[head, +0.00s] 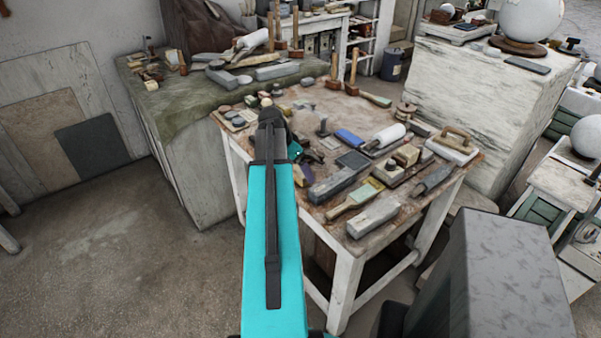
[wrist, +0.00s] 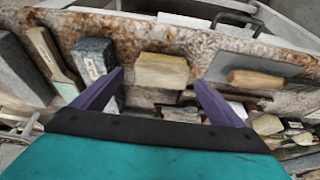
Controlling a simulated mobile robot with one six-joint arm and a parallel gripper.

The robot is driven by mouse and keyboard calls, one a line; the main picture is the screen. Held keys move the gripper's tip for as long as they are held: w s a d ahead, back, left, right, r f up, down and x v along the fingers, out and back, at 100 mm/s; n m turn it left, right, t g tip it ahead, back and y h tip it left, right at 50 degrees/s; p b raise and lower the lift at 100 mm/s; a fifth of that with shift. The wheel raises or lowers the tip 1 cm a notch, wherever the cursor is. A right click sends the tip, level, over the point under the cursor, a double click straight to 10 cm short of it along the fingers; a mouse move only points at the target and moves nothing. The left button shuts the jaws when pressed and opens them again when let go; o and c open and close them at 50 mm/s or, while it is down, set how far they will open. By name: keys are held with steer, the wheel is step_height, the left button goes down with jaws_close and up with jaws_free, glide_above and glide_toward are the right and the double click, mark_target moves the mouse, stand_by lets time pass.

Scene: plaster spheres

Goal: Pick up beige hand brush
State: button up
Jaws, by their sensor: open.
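My gripper (wrist: 158,77) is open, its two purple fingers spread apart. A beige, yellowish block (wrist: 162,70) lies on the table in the gap ahead of the fingertips and looks untouched. It may be a block-shaped hand brush; bristles are not clear. In the head view my gripper (head: 300,170) is over the table's left front part, largely hidden by my arm. A long, beige wooden-handled brush (head: 352,201) lies farther right between grey blocks. It also shows at the left of the wrist view (wrist: 47,57).
A blue-grey block (wrist: 95,62) lies close left of the fingers in the wrist view, and a wooden-handled trowel (wrist: 258,79) lies to the right. The worktable (head: 345,238) is crowded with tools. A marble block (head: 480,110) stands behind it. Floor at left is clear.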

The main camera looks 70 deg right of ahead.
steer(key=shift+p+x, duration=0.35)
steer(key=shift+x, duration=1)
steer(key=c, duration=1.2)
steer(key=shift+o, duration=0.2)
steer(key=shift+r, duration=0.15)
steer(key=shift+r+b, duration=0.95)
steer(key=shift+r, duration=0.65)
steer(key=w+a+b, duration=0.2)
steer(key=w+a, duration=0.2)
steer(key=a, duration=0.3)
steer(key=w+a+r+b, duration=0.1)
steer(key=w+a+b, duration=0.1)
steer(key=w+a, duration=0.2)
steer(key=a, duration=0.3)
steer(key=shift+r, duration=0.25)
